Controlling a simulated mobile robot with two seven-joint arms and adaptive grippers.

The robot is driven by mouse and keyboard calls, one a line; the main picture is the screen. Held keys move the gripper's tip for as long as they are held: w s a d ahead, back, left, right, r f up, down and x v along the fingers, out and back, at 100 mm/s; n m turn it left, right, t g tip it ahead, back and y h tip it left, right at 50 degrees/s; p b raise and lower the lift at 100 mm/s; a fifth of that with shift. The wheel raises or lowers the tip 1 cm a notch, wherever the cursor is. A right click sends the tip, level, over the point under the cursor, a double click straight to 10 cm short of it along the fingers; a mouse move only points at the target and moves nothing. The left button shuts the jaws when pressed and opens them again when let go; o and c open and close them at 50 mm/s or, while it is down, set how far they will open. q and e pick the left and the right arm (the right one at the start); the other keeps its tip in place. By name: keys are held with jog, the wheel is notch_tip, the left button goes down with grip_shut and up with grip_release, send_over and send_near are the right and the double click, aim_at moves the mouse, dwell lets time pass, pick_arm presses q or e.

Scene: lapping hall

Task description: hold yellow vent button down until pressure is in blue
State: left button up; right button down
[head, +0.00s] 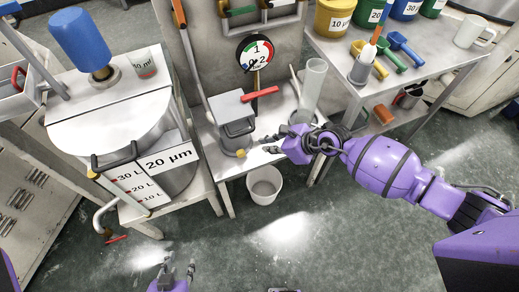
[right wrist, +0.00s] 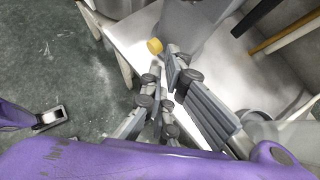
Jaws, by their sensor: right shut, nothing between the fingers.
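The yellow vent button (head: 241,153) sits low on the front of the grey box-shaped vessel (head: 231,116). It also shows in the right wrist view (right wrist: 155,46), just beyond my fingertips. My right gripper (head: 266,146) is shut and empty, just right of the button, with a small gap seen between them in the head view. The round pressure gauge (head: 255,52) has a white face with coloured bands; its needle is too small to read surely. My left gripper (head: 179,268) is low in the head view, over the floor, fingers apart and empty.
A red-handled lever (head: 260,94) lies above the vessel. A clear cylinder (head: 313,85) stands right of it. A white bucket (head: 264,184) is on the floor below. A large 20 µm drum (head: 125,130) stands left; a side table (head: 430,62) with pots and scoops is right.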

pick_arm(q)
jog(key=shift+w+d+r, duration=0.2)
jog(key=shift+w+r, duration=0.1)
jog(key=shift+w, duration=0.1)
pick_arm(e)
jog(key=shift+v, duration=1.1)
pick_arm(q)
jog(key=shift+s, duration=0.1)
pick_arm(e)
jog(key=shift+s, duration=0.15)
